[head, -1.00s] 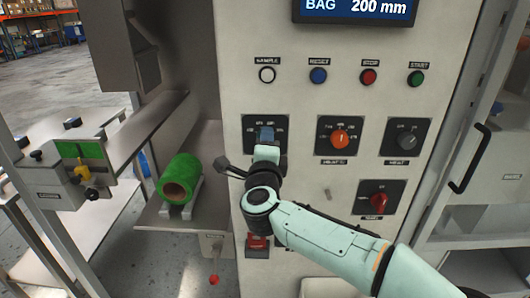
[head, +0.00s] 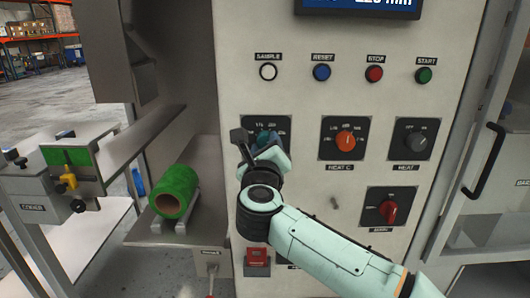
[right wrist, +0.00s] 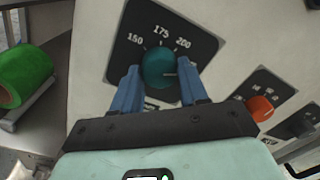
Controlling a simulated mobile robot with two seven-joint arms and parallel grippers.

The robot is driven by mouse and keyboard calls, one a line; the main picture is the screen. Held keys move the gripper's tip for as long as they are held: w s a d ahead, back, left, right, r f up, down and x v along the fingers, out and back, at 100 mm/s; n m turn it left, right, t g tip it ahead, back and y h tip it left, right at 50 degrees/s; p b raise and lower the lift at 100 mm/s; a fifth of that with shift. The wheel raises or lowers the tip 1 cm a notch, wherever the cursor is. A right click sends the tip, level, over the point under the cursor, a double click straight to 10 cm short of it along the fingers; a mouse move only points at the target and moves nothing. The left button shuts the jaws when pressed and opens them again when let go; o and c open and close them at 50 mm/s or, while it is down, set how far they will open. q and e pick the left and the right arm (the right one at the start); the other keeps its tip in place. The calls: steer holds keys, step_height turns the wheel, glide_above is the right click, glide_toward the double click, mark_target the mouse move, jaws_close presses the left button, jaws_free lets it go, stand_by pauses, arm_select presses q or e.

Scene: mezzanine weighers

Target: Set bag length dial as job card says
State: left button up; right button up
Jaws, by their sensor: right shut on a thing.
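The bag length dial has a teal knob (right wrist: 160,67) on a black plate marked 150, 175 and 200 in the right wrist view. My right gripper (right wrist: 155,88) has its blue fingers on both sides of this knob and is shut on it. A pale mark on the knob points to the right, past 200; the number there is hidden by a finger. In the head view the knob (head: 266,138) is partly covered by my right gripper (head: 268,146). The display (head: 360,5) is cut off at the top; its value looks like 220 mm. I see no job card and no left gripper.
An orange knob (head: 345,138) and a black knob (head: 414,140) sit right of the dial, with a red switch (head: 388,211) below. Several push buttons line the panel above. A green roll (head: 174,192) lies on a shelf to the left.

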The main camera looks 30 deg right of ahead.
arm_select(q)
steer(key=shift+w+a+f, duration=0.15)
steer(key=shift+w+f, duration=0.05)
steer(key=shift+w, duration=0.15)
arm_select(e)
steer(key=shift+m, duration=0.4)
steer(key=shift+r, duration=0.1)
steer(key=o, duration=1)
steer(key=shift+o, duration=0.2)
arm_select(q)
steer(key=shift+w+a+f, duration=0.1)
steer(key=shift+w+f, duration=0.05)
arm_select(e)
steer(key=v, duration=1.3)
steer(key=shift+s+a, duration=0.15)
steer(key=shift+a, duration=0.05)
